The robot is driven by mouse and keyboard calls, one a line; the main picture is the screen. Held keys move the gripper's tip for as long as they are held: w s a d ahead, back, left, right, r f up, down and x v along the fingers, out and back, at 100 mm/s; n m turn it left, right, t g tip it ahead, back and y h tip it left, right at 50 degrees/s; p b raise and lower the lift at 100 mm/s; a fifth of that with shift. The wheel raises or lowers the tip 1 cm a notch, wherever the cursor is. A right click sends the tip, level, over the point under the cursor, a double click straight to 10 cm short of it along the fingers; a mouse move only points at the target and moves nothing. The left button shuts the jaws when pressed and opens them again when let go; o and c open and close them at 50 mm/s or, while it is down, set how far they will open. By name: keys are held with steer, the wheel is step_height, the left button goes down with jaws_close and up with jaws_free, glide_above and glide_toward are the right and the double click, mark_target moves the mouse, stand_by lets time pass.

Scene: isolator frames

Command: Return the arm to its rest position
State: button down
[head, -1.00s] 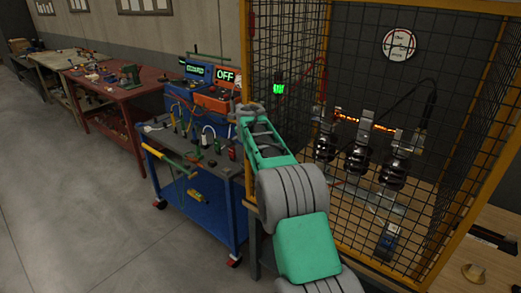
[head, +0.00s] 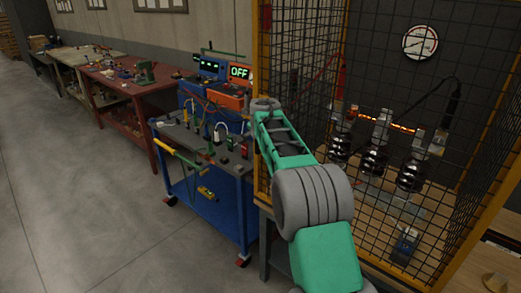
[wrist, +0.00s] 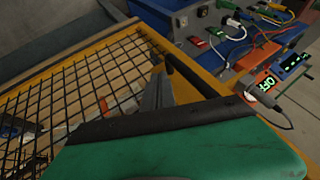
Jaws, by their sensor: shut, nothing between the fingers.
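My green and grey arm (head: 325,255) rises from the bottom of the head view and reaches toward the left front post of the mesh cage. Its far link ends in a grey joint (head: 266,104) that overlaps the post. My gripper is not clearly seen in the head view. In the wrist view a narrow grey gripper (wrist: 157,85) shows beyond my green link, shut with nothing held. It appears in front of the cage's yellow frame; I cannot tell whether they touch.
The mesh cage (head: 490,190) holds several dark ribbed insulators (head: 373,158) and a round gauge (head: 420,42). A blue trolley (head: 215,200) with an orange unit reading OFF (head: 239,73) stands to the left, close to my arm. A red workbench (head: 120,85) stands farther back. The left floor is clear.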

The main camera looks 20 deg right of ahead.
steer(key=s+d+b+v, duration=0.1)
steer(key=d+v, duration=0.1)
steer(key=v, duration=0.8)
steer(key=s+a+f+n+g+y, duration=0.1)
steer(key=s+a+f+n+g, duration=0.15)
steer(key=s+f+n, duration=0.55)
steer(key=s+a+f+n+g+y, duration=0.1)
steer(key=s+a+f+n+g, duration=0.15)
steer(key=s+f, duration=0.65)
steer(key=s+a+f+n+g, duration=0.1)
steer(key=s+a+f, duration=0.2)
steer(key=s, duration=0.6)
steer(key=s+a+f+n, duration=0.1)
steer(key=s+a+f, duration=0.25)
steer(key=s, duration=0.65)
step_height(320, 180, up, 6)
steer(key=a+t, duration=0.1)
steer(key=t, duration=0.1)
steer(key=shift+w+a+r, duration=0.2)
steer(key=shift+w+a, duration=0.05)
steer(key=shift+w, duration=0.15)
steer(key=shift+n, duration=0.25)
